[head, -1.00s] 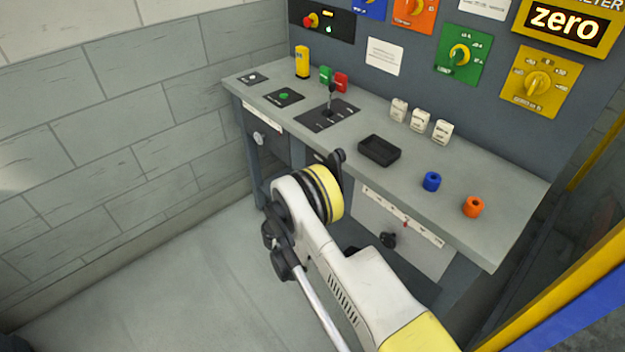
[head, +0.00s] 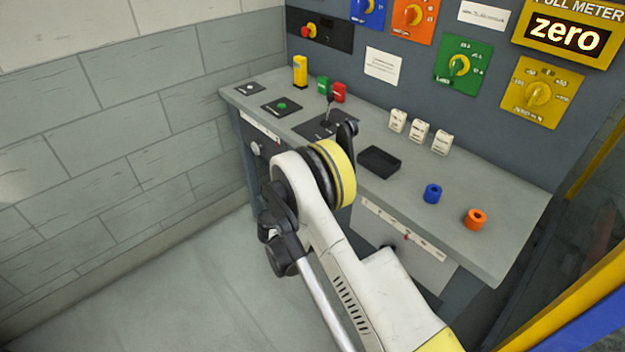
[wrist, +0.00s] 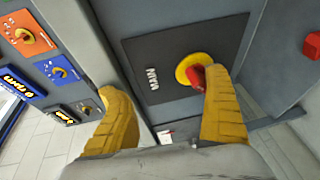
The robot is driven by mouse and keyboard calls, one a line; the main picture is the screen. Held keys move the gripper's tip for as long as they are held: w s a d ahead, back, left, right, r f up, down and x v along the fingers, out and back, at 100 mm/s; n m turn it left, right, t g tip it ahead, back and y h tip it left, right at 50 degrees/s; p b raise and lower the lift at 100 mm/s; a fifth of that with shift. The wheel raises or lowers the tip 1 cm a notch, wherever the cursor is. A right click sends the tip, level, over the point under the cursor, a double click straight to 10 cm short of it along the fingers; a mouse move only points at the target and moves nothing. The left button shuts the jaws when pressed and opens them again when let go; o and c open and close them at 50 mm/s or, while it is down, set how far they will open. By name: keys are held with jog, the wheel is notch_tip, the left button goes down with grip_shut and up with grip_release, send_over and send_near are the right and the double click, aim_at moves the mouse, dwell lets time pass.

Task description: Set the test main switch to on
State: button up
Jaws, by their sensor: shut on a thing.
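The main switch (wrist: 196,75) is a red handle on a round yellow base, set in a dark plate with white lettering that looks like MAIN (wrist: 152,78). In the wrist view my gripper (wrist: 166,95) has its yellow fingers at the switch. The right finger overlaps the red handle and hides part of it. The left finger shows a gap from the handle. In the head view my gripper is hidden behind my arm. A red knob on a yellow base (head: 309,31) shows on a black panel at the upper left of the console.
The wrist view also shows an orange plate (wrist: 30,38) and a blue plate (wrist: 60,70) with knobs, and a red block (wrist: 312,45).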

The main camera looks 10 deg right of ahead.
jog(key=shift+s+a+r, duration=0.15)
jog(key=shift+a+r, duration=0.1)
jog(key=shift+r, duration=0.5)
jog(key=shift+s+a+r, duration=0.2)
jog(key=shift+s+r, duration=0.25)
jog(key=shift+s, duration=0.3)
jog(key=c, duration=1)
jog(key=shift+w+r+v, duration=0.1)
jog(key=shift+r+v, duration=0.05)
jog(key=shift+v, duration=1.7)
jog(key=shift+w+r+v, duration=0.1)
jog(key=shift+r+v, duration=0.1)
jog(key=shift+v, duration=1.6)
jog(key=shift+w+r+v, duration=0.1)
jog(key=shift+r+v, duration=0.05)
jog(key=shift+v, duration=1.7)
jog(key=shift+a, duration=0.2)
